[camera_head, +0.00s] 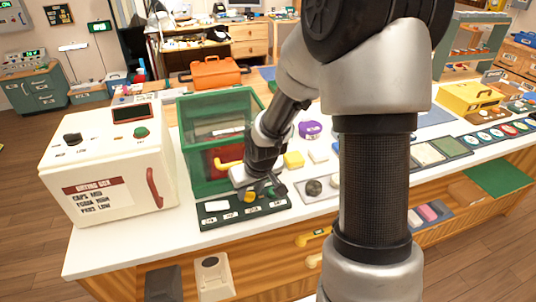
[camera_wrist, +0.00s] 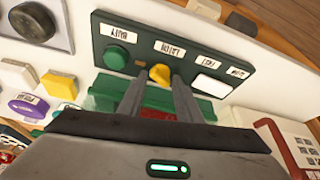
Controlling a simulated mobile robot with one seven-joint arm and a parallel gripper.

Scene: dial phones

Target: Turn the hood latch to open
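The green hood (camera_head: 187,150) has clear panels and stands on the white counter. A dark control panel (camera_head: 218,219) lies at its front, with a yellow knob (camera_head: 249,197) that appears to be the latch. In the wrist view the yellow knob (camera_wrist: 160,74) sits between the fingertips of my gripper (camera_wrist: 158,80), with a narrow gap visible on each side. The fingers are apart, and contact with the knob is not clear. In the head view my gripper (camera_head: 262,190) is over the panel and partly hides it.
A green button (camera_wrist: 116,56) and a white plate (camera_wrist: 211,84) flank the knob on the panel. A white drying box (camera_head: 105,170) with a red handle stands close left. A round grey dial (camera_head: 315,188) lies to the right.

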